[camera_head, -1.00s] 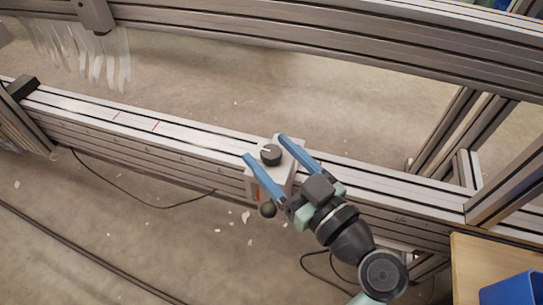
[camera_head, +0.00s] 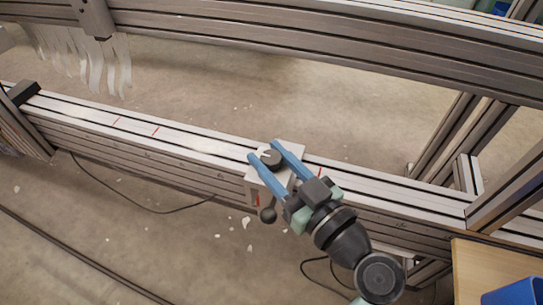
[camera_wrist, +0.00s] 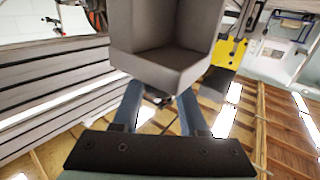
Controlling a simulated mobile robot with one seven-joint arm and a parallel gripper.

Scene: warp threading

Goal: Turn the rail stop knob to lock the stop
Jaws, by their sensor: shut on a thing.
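The rail stop is a pale block (camera_head: 254,181) seated on the lower metal rail, with a black round knob (camera_head: 270,158) on its top. A small dark ball (camera_head: 268,215) sticks out at the block's front. My gripper (camera_head: 263,151) has its two blue fingers on either side of the knob and is shut on it. In the wrist view, the blue fingers (camera_wrist: 157,100) point away below a grey block-like shape, and the knob cannot be made out clearly there.
The lower rail (camera_head: 185,138) runs across the view, with red marks left of the stop. An upper beam (camera_head: 300,45) crosses above. White strips (camera_head: 85,60) hang at upper left. A wooden surface with a blue bin (camera_head: 515,291) is at lower right.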

